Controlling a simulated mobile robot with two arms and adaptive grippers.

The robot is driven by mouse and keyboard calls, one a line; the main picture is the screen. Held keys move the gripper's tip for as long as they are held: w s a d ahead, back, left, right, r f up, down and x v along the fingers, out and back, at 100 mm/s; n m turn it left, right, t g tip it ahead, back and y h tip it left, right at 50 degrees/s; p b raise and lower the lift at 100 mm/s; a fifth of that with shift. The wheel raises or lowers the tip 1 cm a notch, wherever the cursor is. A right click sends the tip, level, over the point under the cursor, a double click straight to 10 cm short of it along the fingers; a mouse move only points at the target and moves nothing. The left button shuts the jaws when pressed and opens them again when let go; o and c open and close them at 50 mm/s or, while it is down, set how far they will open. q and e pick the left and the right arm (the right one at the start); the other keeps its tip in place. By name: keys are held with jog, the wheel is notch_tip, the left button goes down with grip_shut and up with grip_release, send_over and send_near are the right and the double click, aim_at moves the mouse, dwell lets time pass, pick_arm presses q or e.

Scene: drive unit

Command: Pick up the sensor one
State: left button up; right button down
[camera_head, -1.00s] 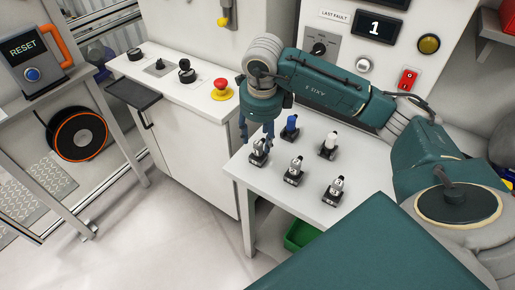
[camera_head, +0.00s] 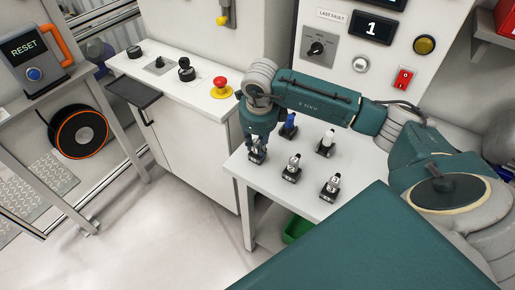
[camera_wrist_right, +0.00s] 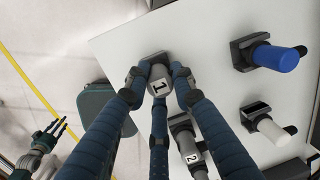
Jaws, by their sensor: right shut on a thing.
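Sensor one (camera_wrist_right: 160,84), a grey piece labelled "1", is between the fingers of my right gripper (camera_wrist_right: 156,76) in the wrist view. The gripper is shut on it. In the head view my right gripper (camera_head: 257,142) points down at the table's left corner and hides most of sensor one (camera_head: 257,157); only its lower part and dark base show. I cannot tell whether the base still touches the table. My left gripper (camera_wrist_right: 50,136) shows small at the wrist view's lower left, fingers spread and empty; it is outside the head view.
The sensor labelled "2" (camera_wrist_right: 191,152) stands close to the right gripper's fingers. A blue-topped piece (camera_head: 289,124), a white-topped piece (camera_head: 326,143) and another grey one (camera_head: 330,187) stand on the white table (camera_head: 300,200). A cabinet with a red emergency button (camera_head: 221,86) is to the left.

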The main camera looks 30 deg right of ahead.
jog(key=shift+w+r, duration=0.1)
jog(key=shift+w, duration=0.05)
jog(key=shift+w+r, duration=0.1)
jog(key=shift+r, duration=0.45)
notch_tip(320, 180, up, 19)
jog(key=b, duration=0.2)
jog(key=shift+b, duration=0.4)
